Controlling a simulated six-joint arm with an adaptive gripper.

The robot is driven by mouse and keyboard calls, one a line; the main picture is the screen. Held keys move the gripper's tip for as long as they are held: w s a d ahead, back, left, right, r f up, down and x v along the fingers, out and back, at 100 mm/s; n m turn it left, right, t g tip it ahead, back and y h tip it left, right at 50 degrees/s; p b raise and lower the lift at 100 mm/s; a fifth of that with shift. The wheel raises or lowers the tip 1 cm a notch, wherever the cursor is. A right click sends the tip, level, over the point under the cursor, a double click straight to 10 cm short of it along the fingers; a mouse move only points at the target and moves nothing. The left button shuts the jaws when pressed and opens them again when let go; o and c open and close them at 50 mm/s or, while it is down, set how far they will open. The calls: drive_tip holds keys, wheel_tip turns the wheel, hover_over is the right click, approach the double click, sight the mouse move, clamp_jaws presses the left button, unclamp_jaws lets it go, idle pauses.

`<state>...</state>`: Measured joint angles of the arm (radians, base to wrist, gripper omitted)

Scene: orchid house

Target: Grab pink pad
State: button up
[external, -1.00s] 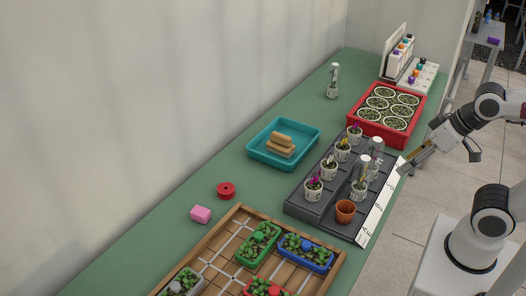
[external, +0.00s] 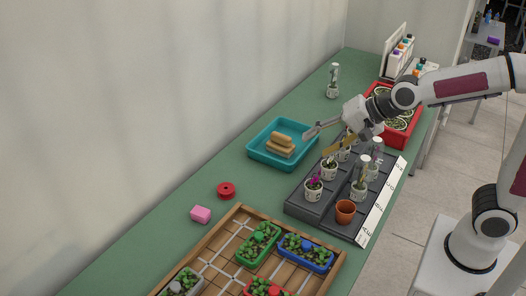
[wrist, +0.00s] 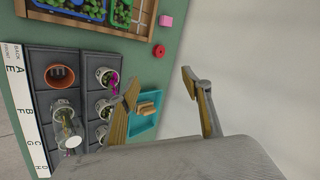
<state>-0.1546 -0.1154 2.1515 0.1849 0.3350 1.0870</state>
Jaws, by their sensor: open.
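The pink pad (external: 201,214) is a small rounded block lying on the green table, left of the wooden grid tray. It also shows in the wrist view (wrist: 166,21) near the top edge. My gripper (external: 323,142) is open and empty. It hangs above the dark pot rack and the right side of the teal tray, well apart from the pad. In the wrist view its two fingers (wrist: 165,100) are spread wide, with the teal tray seen between them.
A red disc (external: 226,190) lies close to the pad. The teal tray (external: 252,149) holds several tan blocks. The dark rack (external: 298,208) holds potted plants. The wooden grid tray (external: 205,248) holds planted boxes. A red crate (external: 425,107) stands behind. Green tabletop is clear around the pad.

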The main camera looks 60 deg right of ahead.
drive_tip(key=w+a+f+m, duration=0.3)
drive_tip(key=w+a+m, duration=0.15)
drive_tip(key=w, duration=0.45)
drive_tip(key=m+t, duration=0.5)
drive_tip(key=m, duration=1.3)
hover_over(201, 215)
drive_tip(key=s+d, duration=0.2)
drive_tip(key=s, duration=0.1)
wheel_tip(201, 215, down, 19)
drive_tip(key=shift+s+a+f+h, duration=0.1)
drive_tip(key=shift+f+h, duration=0.05)
drive_tip(key=shift+h, duration=0.15)
drive_tip(key=shift+f, duration=0.1)
drive_tip(key=shift+f, duration=2.8)
